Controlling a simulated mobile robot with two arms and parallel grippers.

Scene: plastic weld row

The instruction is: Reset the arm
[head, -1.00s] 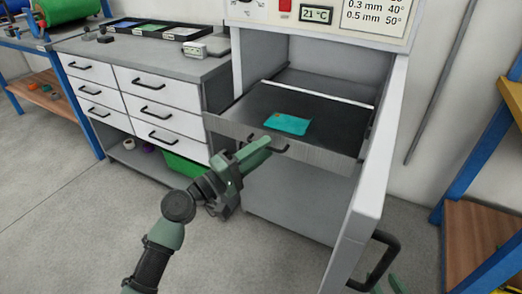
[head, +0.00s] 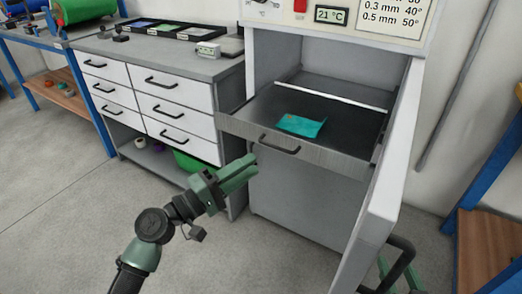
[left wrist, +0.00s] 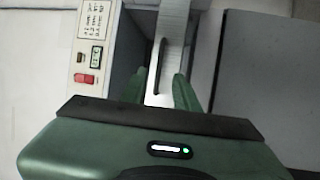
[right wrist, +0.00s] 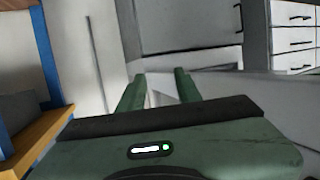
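My left gripper (head: 245,170) is open and empty, in front of and a little below the handle (head: 279,144) of the pulled-out metal drawer (head: 240,126). It is apart from the handle; its two fingers (left wrist: 158,85) show spread in the left wrist view, with the handle beyond them. A teal sheet (head: 301,125) lies in the drawer. My right gripper (right wrist: 160,80) is open, with nothing between its fingers in the right wrist view. In the head view only green parts of it show at the lower right, beside the open door's black handle.
The cabinet's white door (head: 372,220) stands open toward me on the right. A white-fronted drawer unit (head: 178,105) stands left of the cabinet, with a green bin (head: 190,161) below. A blue-framed rack (head: 492,150) is at the far right. The floor in front is clear.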

